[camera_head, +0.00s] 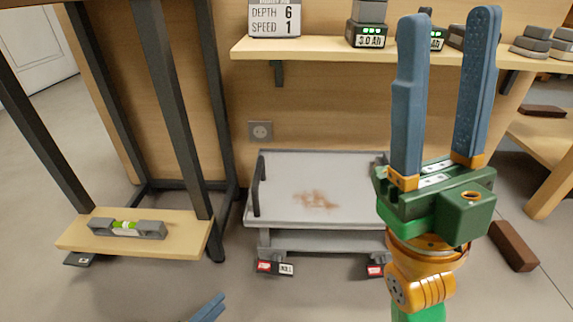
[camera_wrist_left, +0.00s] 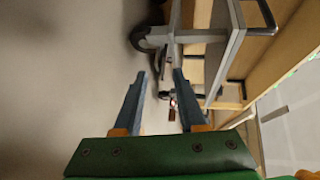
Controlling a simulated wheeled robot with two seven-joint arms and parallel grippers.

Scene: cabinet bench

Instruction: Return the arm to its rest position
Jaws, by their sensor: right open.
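My right gripper (camera_head: 450,14) stands upright at the right of the head view, its two blue fingers wide apart with nothing between them. It is in front of the shelf and the right end of the cart. My left gripper shows only as blue fingertips (camera_head: 208,308) at the bottom edge of the head view; the rest of that arm is out of frame. In the left wrist view the left gripper (camera_wrist_left: 159,72) has its two fingers apart and empty, over floor with a cart wheel beyond.
A grey cart (camera_head: 350,190) with a brownish stain on its top stands in the middle. A wooden shelf (camera_head: 310,48) carries battery-like blocks. A low board (camera_head: 75,238) holds a spirit level (camera_head: 125,228). A brown block (camera_head: 514,246) lies on the floor at right.

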